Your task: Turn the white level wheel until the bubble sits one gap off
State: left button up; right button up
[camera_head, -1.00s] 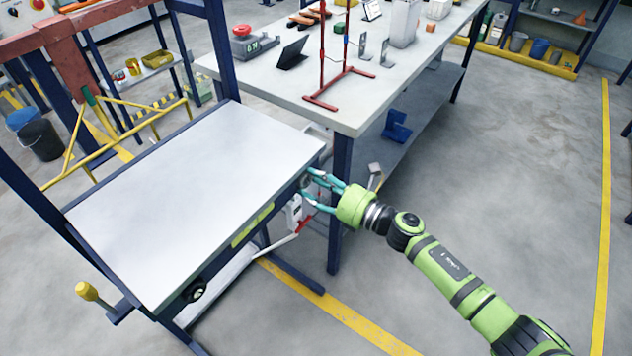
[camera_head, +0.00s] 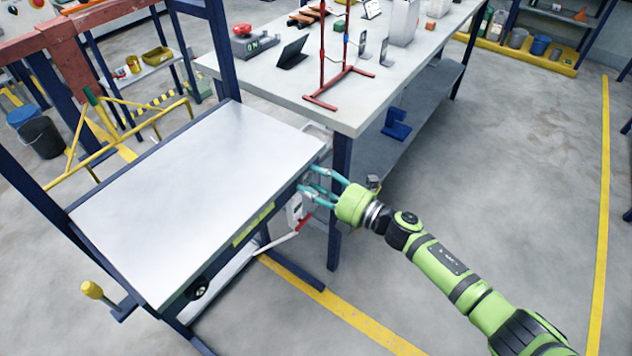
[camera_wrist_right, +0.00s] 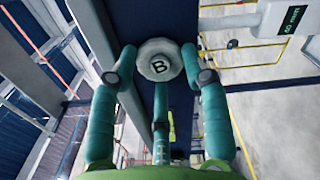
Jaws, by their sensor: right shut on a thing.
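A pale round wheel marked B (camera_wrist_right: 160,62) shows in the right wrist view. The right gripper (camera_wrist_right: 159,78) is shut on it, with a teal finger on each side of its rim. In the head view the right gripper (camera_head: 308,184) is at the right front corner of the grey tilt table (camera_head: 200,190), and its fingers hide the wheel there. A yellow-green strip (camera_head: 253,225) sits on the table's front edge; it may be the level, but no bubble can be made out. My left gripper is not in view.
A dark wheel (camera_head: 200,288) sits at the table's left front corner. A yellow-knobbed lever (camera_head: 92,290) stands to its left. A workbench (camera_head: 350,115) with a red stand (camera_head: 340,85) is behind my right gripper. The floor at right is clear.

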jog(key=shift+s+a+f, duration=0.1)
jog(key=shift+s+f, duration=0.15)
jog(key=shift+f, duration=0.1)
jog(key=o, duration=0.9)
jog(key=shift+c, duration=0.2)
jog(key=shift+w+r, duration=0.15)
jog(key=shift+r, duration=0.1)
jog(key=shift+d, duration=0.2)
jog(key=v, duration=1.2)
jog(key=shift+a+f, duration=0.1)
